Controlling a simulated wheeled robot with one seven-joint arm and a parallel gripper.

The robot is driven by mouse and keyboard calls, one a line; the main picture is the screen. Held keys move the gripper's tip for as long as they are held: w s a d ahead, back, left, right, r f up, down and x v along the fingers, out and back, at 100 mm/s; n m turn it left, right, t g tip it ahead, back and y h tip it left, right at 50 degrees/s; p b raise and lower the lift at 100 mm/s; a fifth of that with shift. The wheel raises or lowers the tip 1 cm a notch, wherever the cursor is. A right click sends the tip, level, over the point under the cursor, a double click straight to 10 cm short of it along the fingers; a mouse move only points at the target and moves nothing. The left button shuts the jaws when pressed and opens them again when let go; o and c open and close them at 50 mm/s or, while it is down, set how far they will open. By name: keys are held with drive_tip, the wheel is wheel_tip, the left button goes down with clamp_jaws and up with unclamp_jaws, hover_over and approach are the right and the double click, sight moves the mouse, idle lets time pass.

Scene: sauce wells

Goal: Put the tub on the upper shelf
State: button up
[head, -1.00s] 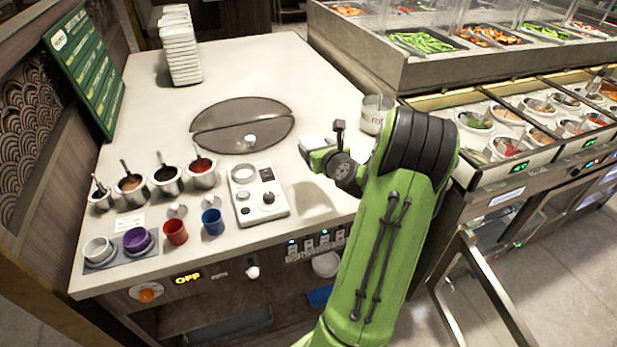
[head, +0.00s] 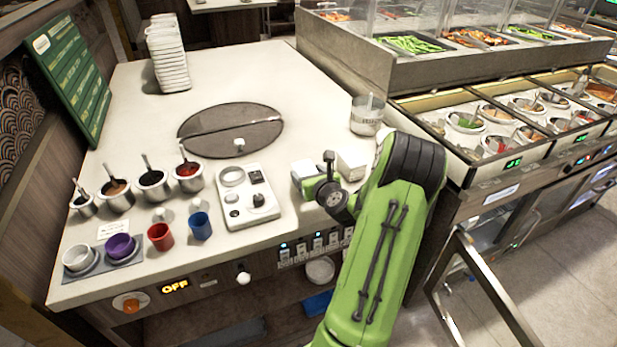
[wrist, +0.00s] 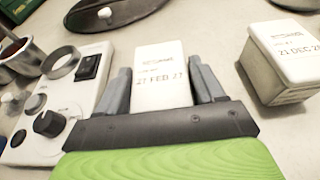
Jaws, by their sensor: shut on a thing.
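My gripper (head: 304,176) is over the right part of the counter, right of the control panel. It is shut on a white tub (wrist: 160,75), whose lid reads "27 FEB 27" in the wrist view. A finger stands on each side of it. In the head view the held tub (head: 303,168) shows only in part beyond the green gripper body. I cannot tell whether it touches the counter. A second white tub (wrist: 284,62), dated "21 DEC", stands apart to the right; it also shows in the head view (head: 351,166). Shelf space under the counter (head: 225,332) is mostly dark and partly hidden.
The control panel (head: 248,197) is close on the left. A clear container (head: 367,115) stands behind the second tub. Sauce pots (head: 152,184), a red cup (head: 160,236) and a blue cup (head: 200,226) are further left. An open metal-framed door (head: 487,285) stands at right.

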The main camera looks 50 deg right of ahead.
drive_tip(key=shift+f, duration=0.1)
drive_tip(key=o, duration=1.3)
drive_tip(key=shift+c, duration=0.2)
drive_tip(key=shift+b, duration=0.3)
drive_tip(key=b+v, duration=0.5)
drive_tip(key=v, duration=1)
drive_tip(key=shift+s, duration=0.4)
